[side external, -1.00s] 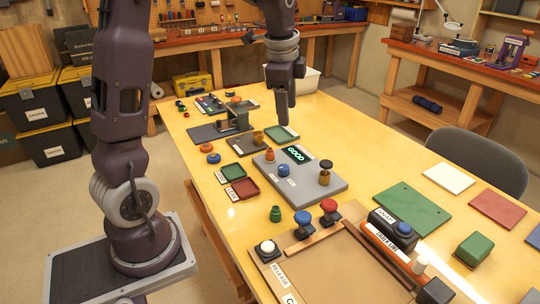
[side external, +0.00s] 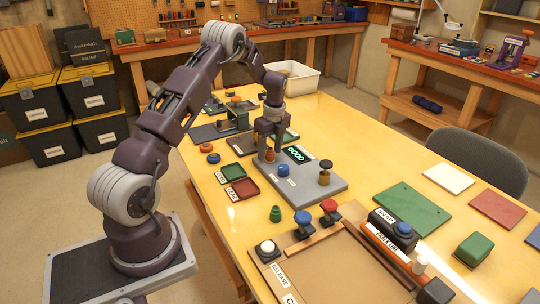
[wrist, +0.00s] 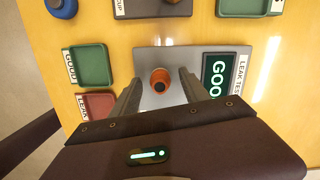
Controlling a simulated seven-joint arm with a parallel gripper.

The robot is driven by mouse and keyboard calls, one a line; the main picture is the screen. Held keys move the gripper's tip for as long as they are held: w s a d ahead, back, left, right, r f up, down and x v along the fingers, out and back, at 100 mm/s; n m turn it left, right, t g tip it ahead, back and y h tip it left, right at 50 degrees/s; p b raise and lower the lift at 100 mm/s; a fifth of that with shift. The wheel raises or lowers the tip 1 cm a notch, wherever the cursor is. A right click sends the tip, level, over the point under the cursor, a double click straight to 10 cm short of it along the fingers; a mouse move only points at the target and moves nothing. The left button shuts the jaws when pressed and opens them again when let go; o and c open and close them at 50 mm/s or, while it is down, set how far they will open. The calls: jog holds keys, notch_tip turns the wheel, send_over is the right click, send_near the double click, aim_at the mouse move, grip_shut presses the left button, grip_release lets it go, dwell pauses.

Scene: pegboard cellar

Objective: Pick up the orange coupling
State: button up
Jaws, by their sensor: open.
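The orange coupling (side external: 270,156) stands upright on the grey leak-test plate (side external: 318,190), near its far left corner. In the wrist view the orange coupling (wrist: 160,80) shows its round top with a dark hole. My gripper (side external: 270,148) points down over it, open and empty. In the wrist view its two fingers lie on either side of the coupling, with gaps to both. I cannot tell exactly how far down the fingertips reach beside it.
A blue coupling (side external: 283,170) and a brass piece with a black top (side external: 325,170) stand on the same plate. A lit GOOD display (wrist: 218,76) is right of the fingers. Green (wrist: 90,65) and red (wrist: 97,105) trays lie left.

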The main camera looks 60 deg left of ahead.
aim_at(270, 148)
grip_shut()
jog(key=shift+r, duration=0.1)
notch_tip(270, 148, up, 13)
dwell(0.7)
